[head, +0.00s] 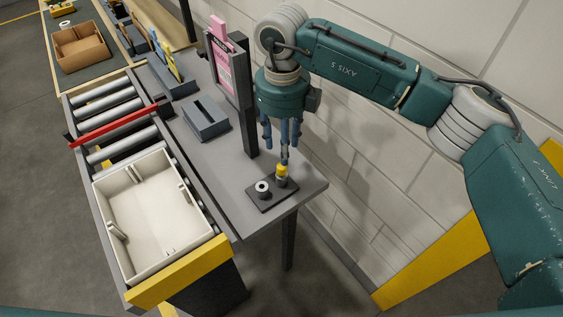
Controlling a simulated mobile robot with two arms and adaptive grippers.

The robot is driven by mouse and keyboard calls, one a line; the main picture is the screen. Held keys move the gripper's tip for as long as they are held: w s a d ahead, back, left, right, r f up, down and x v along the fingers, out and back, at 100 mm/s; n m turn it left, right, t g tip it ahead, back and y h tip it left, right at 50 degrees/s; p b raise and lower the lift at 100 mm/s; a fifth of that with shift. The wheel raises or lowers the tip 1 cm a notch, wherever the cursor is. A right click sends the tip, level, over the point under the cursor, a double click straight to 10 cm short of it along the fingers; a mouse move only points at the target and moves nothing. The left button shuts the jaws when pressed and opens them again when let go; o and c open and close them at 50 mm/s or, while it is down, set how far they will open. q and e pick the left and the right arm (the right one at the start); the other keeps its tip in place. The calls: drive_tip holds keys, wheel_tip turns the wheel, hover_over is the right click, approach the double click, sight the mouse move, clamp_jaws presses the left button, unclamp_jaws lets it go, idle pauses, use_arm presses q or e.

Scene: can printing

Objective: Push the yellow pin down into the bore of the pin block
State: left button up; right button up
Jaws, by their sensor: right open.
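The yellow pin (282,169) stands upright near the front end of the grey table, on the back right part of a dark pin block (271,198). A short grey part shows under the pin's yellow head; how deep the pin sits in the bore is too small to tell. A white ring-shaped part (262,187) sits on the same block to the left. My right gripper (282,148) points down just above the pin, fingers spread and empty. One fingertip is at or very near the pin's top; I cannot tell whether it touches. My left gripper is out of view.
A dark upright frame with a pink sheet (222,62) stands behind and left of my right gripper. A grey slotted block (206,119) lies on the table. A white crate (150,217) sits on the roller conveyor at left. A block wall (375,185) runs close on the right.

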sight(282, 167)
drive_tip(key=shift+s+f, duration=0.35)
drive_tip(key=shift+f, duration=0.1)
drive_tip(key=shift+s+f, duration=0.15)
drive_tip(key=shift+s, duration=0.2)
drive_tip(key=shift+s+f+p, duration=0.15)
drive_tip(key=shift+f+p, duration=0.45)
drive_tip(key=shift+p, duration=0.2)
drive_tip(key=f+p, duration=0.1)
drive_tip(key=f, duration=0.1)
drive_tip(key=f+p, duration=0.1)
drive_tip(key=f, duration=0.1)
drive_tip(key=shift+w+a, duration=0.1)
drive_tip(key=shift+w, duration=0.1)
drive_tip(key=shift+s+f, duration=0.1)
drive_tip(key=shift+f, duration=0.2)
drive_tip(key=c, duration=1)
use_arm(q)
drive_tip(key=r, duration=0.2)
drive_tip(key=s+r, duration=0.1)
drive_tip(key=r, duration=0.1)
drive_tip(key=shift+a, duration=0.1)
